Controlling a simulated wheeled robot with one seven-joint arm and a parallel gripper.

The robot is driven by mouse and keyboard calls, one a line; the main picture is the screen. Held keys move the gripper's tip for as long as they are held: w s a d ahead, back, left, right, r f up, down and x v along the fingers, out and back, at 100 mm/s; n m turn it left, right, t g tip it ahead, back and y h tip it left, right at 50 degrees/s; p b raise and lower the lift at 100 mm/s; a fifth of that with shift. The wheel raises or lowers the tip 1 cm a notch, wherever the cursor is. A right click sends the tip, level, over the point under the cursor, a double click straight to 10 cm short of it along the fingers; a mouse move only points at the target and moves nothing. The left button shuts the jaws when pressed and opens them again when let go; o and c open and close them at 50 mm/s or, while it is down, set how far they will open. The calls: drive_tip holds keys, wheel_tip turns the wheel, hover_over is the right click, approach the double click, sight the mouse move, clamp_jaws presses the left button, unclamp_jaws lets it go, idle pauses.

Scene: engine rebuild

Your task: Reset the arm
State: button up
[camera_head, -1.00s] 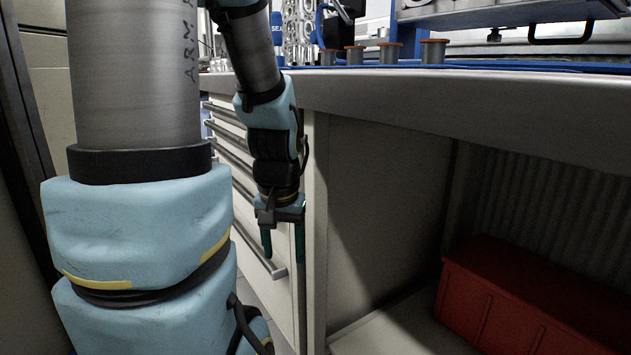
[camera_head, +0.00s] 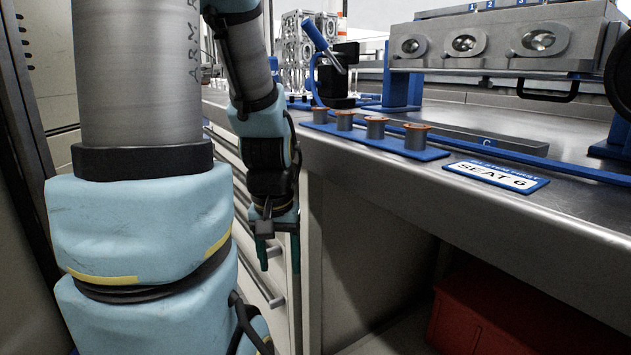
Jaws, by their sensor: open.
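My gripper (camera_head: 279,257) hangs at the end of my blue and grey arm, pointing down. Its two dark green fingers are apart, with nothing seen between them. It is in front of the cabinet drawers (camera_head: 262,285), below the level of the workbench top (camera_head: 480,205) and left of its front edge. Whether the fingers touch a drawer handle cannot be told.
A blue tray (camera_head: 431,154) with several copper-topped metal cylinders stands near the bench's front edge, beside a SEAT 6 sign (camera_head: 496,176). A metal engine part (camera_head: 480,44) is on blue stands behind. A red box (camera_head: 480,315) lies under the bench.

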wheel_tip(320, 180, up, 27)
drive_tip(key=p, duration=2.4)
